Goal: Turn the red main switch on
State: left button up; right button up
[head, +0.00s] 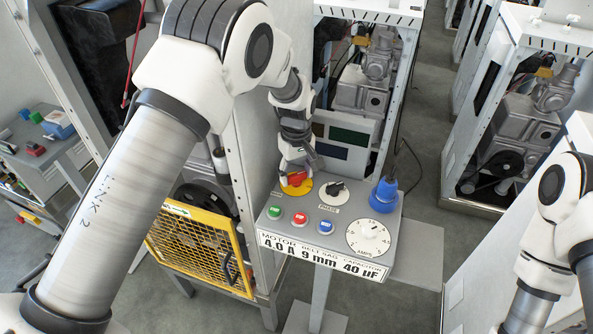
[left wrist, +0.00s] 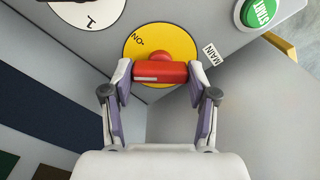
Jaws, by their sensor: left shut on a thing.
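The red main switch (left wrist: 160,71) sits on a round yellow plate (left wrist: 131,48) on the grey control panel. In the left wrist view, its handle lies crosswise, with a white mark near the left end. An "ON" label is at the plate's upper left and a "MAIN" label is to the right. My left gripper (left wrist: 160,75) is shut on the switch handle, one finger at each end. In the head view the switch (head: 296,179) is partly covered by my left gripper (head: 297,170). My right arm shows at the right edge, but its gripper is out of view.
The panel (head: 330,222) also carries a black phase knob (head: 335,188), green (head: 274,211), red (head: 299,218) and blue (head: 326,226) buttons, a white amps dial (head: 368,237) and a blue plug (head: 384,196). A yellow mesh guard (head: 199,253) stands left of the panel.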

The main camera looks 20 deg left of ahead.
aim_at(296, 174)
pick_arm(q)
jog(key=m, duration=0.4)
jog(key=shift+w+r+m, duration=0.1)
jog(key=shift+m, duration=0.2)
jog(key=m+p, duration=0.1)
jog(key=m, duration=0.3)
jog(key=shift+m, duration=0.4)
jog(key=o, duration=1.2)
jog(key=shift+c, duration=0.2)
notch_tip(296, 174, up, 12)
